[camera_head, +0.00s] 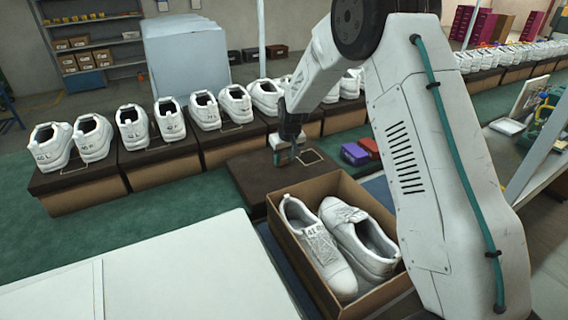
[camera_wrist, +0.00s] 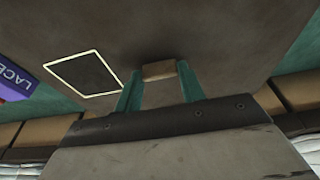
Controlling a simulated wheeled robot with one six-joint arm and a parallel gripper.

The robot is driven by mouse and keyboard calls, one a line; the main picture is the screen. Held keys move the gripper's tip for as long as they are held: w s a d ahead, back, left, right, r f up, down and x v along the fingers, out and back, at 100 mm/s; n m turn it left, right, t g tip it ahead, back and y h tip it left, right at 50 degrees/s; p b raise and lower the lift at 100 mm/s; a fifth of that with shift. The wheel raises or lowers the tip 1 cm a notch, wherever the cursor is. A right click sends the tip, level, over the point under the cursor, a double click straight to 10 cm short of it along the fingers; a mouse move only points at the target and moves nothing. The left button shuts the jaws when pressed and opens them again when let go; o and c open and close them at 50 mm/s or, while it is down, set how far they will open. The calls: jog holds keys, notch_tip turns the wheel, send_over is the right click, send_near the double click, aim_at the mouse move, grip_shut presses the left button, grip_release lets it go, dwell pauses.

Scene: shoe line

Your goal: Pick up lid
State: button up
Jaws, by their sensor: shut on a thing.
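The dark brown lid (camera_head: 247,172) lies flat just behind the open shoe box, with a pale square outline on its top. In the wrist view the lid (camera_wrist: 205,35) fills most of the upper picture. My gripper (camera_head: 284,157) points down at the lid, its teal fingers at the lid's top. In the wrist view my gripper (camera_wrist: 160,88) has its fingers on either side of a small tan tab (camera_wrist: 158,70) on the lid. The tab sits between the fingertips. I cannot tell whether the lid is raised off what is under it.
An open brown box (camera_head: 310,266) with a pair of white shoes (camera_head: 362,240) stands in front of the lid. A purple box (camera_head: 355,154) and a red box (camera_head: 369,146) lie to its right. A row of boxes with white shoes runs behind. A white table (camera_head: 150,275) is front left.

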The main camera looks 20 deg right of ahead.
aim_at(284, 159)
notch_tip(284, 159, up, 15)
jog(key=shift+r, duration=0.2)
jog(key=shift+o, duration=1.3)
jog(key=shift+c, duration=0.8)
jog(key=shift+s, duration=0.1)
